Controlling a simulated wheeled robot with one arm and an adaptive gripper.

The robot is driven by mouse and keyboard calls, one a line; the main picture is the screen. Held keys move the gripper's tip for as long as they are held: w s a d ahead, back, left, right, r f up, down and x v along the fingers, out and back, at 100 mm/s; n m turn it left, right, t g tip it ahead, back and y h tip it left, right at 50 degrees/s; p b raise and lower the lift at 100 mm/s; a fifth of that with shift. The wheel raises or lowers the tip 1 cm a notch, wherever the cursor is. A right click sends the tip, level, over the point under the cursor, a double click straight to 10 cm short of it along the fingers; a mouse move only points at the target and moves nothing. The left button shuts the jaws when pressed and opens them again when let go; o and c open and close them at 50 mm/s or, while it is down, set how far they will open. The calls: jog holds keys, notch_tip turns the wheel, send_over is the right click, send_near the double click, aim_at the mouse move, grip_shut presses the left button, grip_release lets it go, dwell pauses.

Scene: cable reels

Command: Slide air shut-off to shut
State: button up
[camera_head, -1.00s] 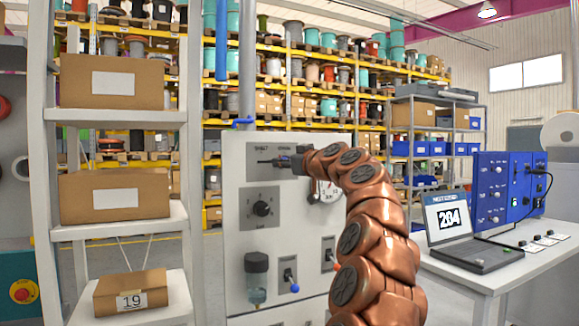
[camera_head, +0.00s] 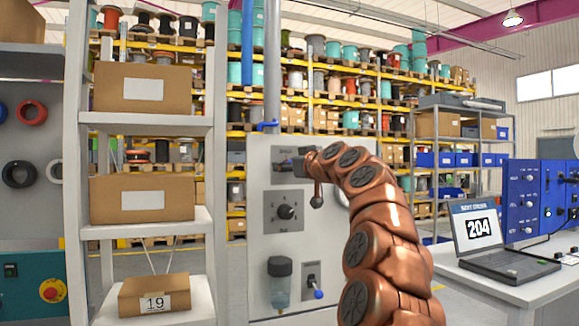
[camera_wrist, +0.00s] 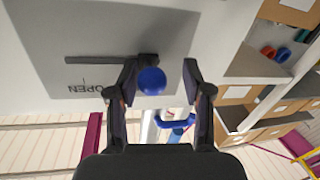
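The air shut-off is a dark horizontal slide bar with a blue ball knob (camera_wrist: 152,82) on a grey plate (camera_wrist: 115,25). In the wrist view the knob is at the right end of the visible bar, away from the upside-down OPEN label. My gripper (camera_wrist: 160,68) is open, with one finger on each side of the knob. The knob is closer to the left finger; I cannot tell if they touch. In the head view my gripper (camera_head: 300,166) is at the panel's upper plate and hides the knob.
The grey panel (camera_head: 262,225) also has a rotary knob (camera_head: 286,211), a clear bowl (camera_head: 279,285) and a blue-tipped lever (camera_head: 317,290) below. A shelf with boxes (camera_head: 142,198) stands left. A bench with a laptop (camera_head: 485,235) stands right.

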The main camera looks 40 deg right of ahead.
jog(key=shift+s, duration=0.1)
jog(key=s+a, duration=0.1)
jog(key=s, duration=1)
jog(key=shift+s+a, duration=0.3)
jog(key=shift+s, duration=0.1)
dwell(0.7)
